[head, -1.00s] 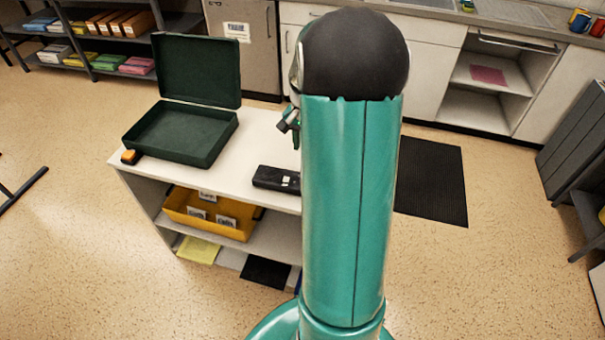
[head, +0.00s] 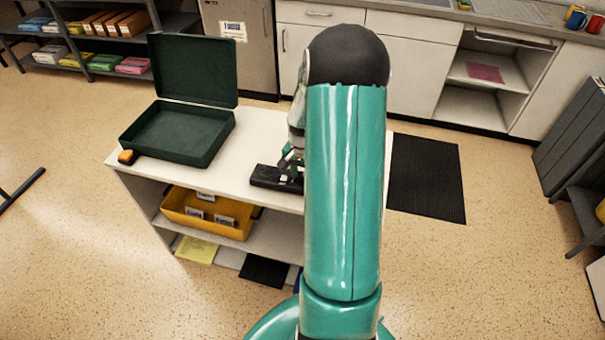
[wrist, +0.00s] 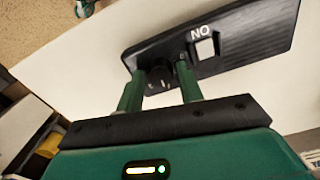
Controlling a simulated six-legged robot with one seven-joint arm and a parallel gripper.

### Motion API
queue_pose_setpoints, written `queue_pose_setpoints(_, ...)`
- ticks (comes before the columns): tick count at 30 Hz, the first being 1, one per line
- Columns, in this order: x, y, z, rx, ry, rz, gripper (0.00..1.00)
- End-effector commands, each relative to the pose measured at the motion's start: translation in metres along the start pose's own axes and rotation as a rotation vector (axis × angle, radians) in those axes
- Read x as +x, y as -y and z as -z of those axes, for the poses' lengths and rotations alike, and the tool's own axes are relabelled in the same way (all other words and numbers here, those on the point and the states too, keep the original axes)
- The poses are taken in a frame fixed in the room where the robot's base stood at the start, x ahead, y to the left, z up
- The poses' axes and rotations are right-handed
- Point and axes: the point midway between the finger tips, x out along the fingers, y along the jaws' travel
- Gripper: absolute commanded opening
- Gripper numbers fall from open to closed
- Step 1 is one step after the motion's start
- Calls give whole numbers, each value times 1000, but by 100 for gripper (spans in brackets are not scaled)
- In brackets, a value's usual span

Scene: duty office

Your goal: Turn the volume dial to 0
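The black control box (head: 266,178) lies on the white cabinet top (head: 255,135). In the wrist view the box (wrist: 243,40) shows a round dark dial (wrist: 160,76), a white square and the letters "NO". My gripper (head: 290,162) is just at the box. In the wrist view the two green fingers of my gripper (wrist: 160,70) stand on either side of the dial, apart, with small gaps showing. The dial's marking and its setting are too dark to read. In the head view my arm hides part of the box's right side.
An open dark green case (head: 180,135) stands on the cabinet top to the left, with a small orange-and-black object (head: 127,157) at its corner. A yellow tray (head: 207,213) sits on the shelf below. A black mat (head: 427,178) lies on the floor to the right.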

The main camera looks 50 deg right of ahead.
Motion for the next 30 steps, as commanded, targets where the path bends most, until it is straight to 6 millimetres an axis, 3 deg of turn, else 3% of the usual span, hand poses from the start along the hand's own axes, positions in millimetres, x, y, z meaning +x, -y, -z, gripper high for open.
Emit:
queue_pose_setpoints(2, 0, 0, 0, 0, 0, 0, 37)
queue_pose_setpoints(7, 0, 0, 0, 0, 0, 0, 5)
queue_pose_setpoints(20, -1, 0, 0, -63, -1, 0, 5)
queue_pose_setpoints(30, -1, 0, 0, -301, -2, 0, 5)
